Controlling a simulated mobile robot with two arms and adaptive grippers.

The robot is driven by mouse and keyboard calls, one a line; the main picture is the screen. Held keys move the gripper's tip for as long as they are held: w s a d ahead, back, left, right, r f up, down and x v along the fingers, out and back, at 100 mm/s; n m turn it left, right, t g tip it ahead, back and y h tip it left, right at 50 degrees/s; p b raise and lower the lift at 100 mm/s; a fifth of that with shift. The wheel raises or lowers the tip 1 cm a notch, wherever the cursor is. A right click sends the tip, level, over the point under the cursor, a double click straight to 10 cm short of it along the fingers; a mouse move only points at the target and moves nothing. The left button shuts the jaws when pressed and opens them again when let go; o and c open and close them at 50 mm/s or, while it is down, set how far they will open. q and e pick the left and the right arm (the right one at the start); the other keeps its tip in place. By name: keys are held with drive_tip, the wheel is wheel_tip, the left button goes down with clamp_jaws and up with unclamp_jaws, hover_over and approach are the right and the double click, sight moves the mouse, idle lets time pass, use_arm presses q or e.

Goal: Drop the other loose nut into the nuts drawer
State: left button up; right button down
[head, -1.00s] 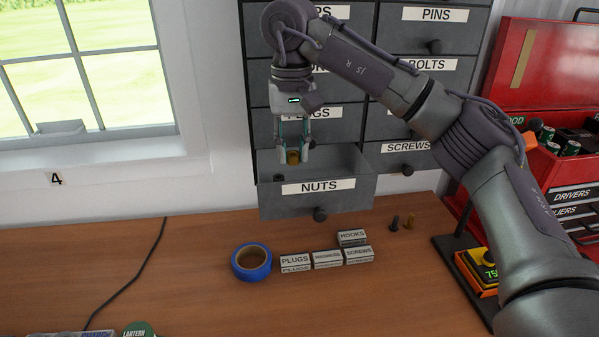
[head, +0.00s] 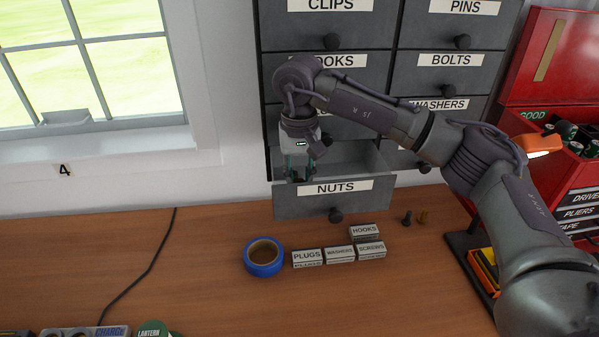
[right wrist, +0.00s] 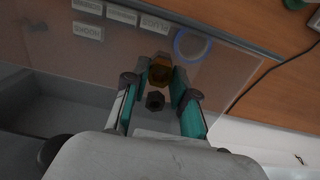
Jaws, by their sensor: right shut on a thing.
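The open nuts drawer (head: 290,207) has a NUTS label on its grey front and is pulled out from the cabinet. My right gripper (head: 300,178) points down into the drawer, its fingertips behind the drawer front. A dark nut (right wrist: 154,101) shows between the fingers, apparently lying in the drawer. In the head view the held nut is hidden or too dark to make out. My left gripper is not in view.
A blue tape roll (head: 263,257) and several small labelled boxes (head: 340,253) sit on the bench below the drawer. A red toolbox (head: 560,100) is at the right. The left bench is mostly clear.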

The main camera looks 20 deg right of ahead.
sight(299, 182)
drive_tip(key=shift+f+b, duration=0.35)
drive_tip(key=shift+b, duration=0.05)
drive_tip(key=c, duration=0.9)
unclamp_jaws()
drive_tip(key=shift+r, duration=0.1)
drive_tip(key=shift+c, duration=0.2)
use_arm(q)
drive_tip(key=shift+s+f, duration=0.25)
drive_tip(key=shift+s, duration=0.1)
use_arm(e)
drive_tip(key=shift+s, duration=0.1)
drive_tip(key=shift+r+p, duration=0.4)
drive_tip(key=shift+r, duration=0.05)
use_arm(q)
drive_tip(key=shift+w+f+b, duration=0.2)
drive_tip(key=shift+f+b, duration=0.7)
drive_tip(key=shift+b, duration=0.3)
use_arm(e)
wheel_tip(299, 182, up, 12)
drive_tip(key=shift+f, duration=0.15)
